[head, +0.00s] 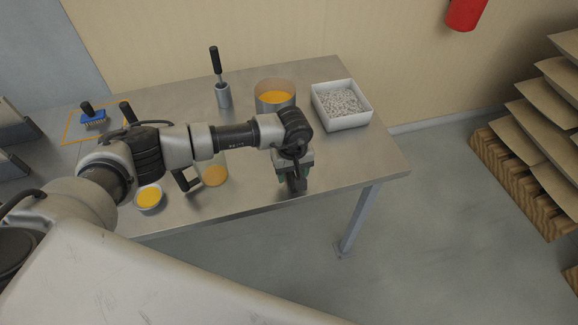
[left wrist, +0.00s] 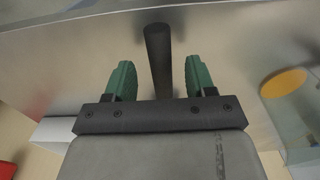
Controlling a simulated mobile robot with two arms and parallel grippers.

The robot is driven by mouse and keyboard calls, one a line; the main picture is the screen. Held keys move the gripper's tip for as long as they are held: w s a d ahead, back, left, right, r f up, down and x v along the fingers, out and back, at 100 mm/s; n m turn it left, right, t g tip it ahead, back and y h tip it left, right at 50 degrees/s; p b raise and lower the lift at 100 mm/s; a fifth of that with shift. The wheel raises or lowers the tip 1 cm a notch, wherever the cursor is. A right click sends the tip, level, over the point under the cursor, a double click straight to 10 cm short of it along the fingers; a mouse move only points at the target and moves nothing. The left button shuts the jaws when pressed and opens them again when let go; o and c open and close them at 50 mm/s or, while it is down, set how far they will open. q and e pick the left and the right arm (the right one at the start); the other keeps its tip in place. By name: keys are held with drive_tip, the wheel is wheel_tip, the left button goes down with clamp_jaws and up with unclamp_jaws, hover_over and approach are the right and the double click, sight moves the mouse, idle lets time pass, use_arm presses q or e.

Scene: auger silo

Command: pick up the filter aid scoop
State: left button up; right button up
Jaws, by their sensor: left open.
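A black round handle (left wrist: 158,55), which looks like the filter aid scoop's, shows in the left wrist view between my left fingers. Its far end points toward the top of that view; the rest is hidden behind the gripper, so I cannot see a scoop bowl. My left gripper (left wrist: 159,82) is open, with one green finger on each side of the handle and gaps between. In the head view the left gripper (head: 293,182) points down over the steel table's front right part, and a dark piece shows by its fingers. My right gripper is not in view.
On the table (head: 372,160) stand a white tray (head: 342,119) of grey granules, a clear tub (head: 275,97) of yellow powder, a metal cup (head: 223,97) with a black-handled tool, a small bowl (head: 149,197) and a blue brush (head: 93,121). A clear container (head: 215,175) is partly behind my arm.

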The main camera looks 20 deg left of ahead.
use_arm(q)
drive_tip(key=shift+f, duration=1.4)
clamp_jaws()
drive_tip(key=shift+r, duration=0.1)
